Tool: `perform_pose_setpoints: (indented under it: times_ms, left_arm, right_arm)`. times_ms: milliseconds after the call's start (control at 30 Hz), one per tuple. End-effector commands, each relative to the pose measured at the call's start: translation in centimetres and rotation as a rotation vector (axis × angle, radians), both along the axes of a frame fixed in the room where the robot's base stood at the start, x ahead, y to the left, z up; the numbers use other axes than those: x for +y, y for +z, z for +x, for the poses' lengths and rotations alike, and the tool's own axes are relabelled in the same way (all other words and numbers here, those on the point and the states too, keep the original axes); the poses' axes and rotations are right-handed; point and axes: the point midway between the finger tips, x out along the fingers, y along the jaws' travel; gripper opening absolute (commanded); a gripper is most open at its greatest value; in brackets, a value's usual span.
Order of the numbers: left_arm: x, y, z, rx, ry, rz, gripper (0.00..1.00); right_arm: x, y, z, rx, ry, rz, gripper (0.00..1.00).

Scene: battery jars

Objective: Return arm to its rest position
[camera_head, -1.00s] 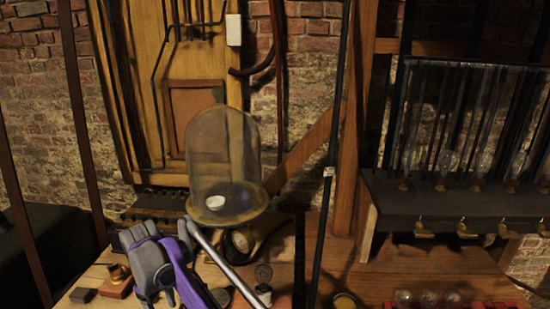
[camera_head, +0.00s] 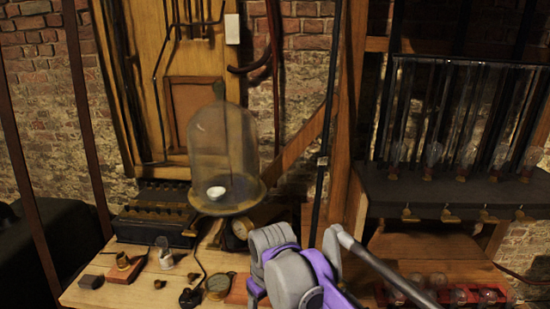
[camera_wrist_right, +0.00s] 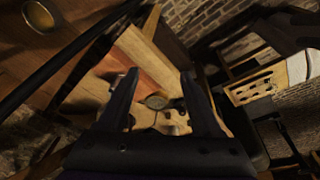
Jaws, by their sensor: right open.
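My right arm (camera_head: 300,275), grey and purple, comes up from the bottom of the head view, right of centre, in front of the wooden table (camera_head: 135,290). Its gripper jaws cannot be made out there. In the right wrist view my right gripper (camera_wrist_right: 160,76) is open, its two dark fingers wide apart with nothing between them. Past the fingers lie the tabletop and a small round thing (camera_wrist_right: 157,101). My left arm and gripper are in neither view.
A glass bell jar (camera_head: 222,150) stands behind the table, left of my arm. A dark pole (camera_head: 323,160) rises behind the arm. At right a dark shelf (camera_head: 450,197) holds glass jars and bulbs. Small parts, including a bulb (camera_head: 165,258), stand on the table's left side.

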Motion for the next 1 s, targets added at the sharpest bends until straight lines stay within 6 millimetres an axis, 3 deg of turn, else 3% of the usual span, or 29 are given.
perform_pose_setpoints:
  times_ms: [33, 200, 433, 600, 700, 1000]
  left_arm:
    - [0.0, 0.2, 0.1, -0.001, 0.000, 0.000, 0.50]
    - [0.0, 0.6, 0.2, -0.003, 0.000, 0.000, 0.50]
    - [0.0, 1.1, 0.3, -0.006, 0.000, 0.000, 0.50]
    - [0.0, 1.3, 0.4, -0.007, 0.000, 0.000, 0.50]
    - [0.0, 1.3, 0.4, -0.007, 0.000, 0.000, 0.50]
    - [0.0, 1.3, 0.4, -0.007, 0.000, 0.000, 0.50]
  right_arm:
    - [-2.6, 0.0, -1.4, -0.017, -0.060, 0.011, 0.66]
    - [-9.6, -1.5, -6.3, -0.080, -0.255, 0.053, 0.66]
    - [-16.6, -5.6, -14.1, -0.172, -0.503, 0.108, 0.66]
    - [-19.2, -8.6, -18.1, -0.222, -0.625, 0.133, 0.66]
    - [-19.8, -9.6, -19.2, -0.237, -0.661, 0.141, 0.66]
    - [-20.0, -10.0, -19.6, -0.244, -0.676, 0.145, 0.66]
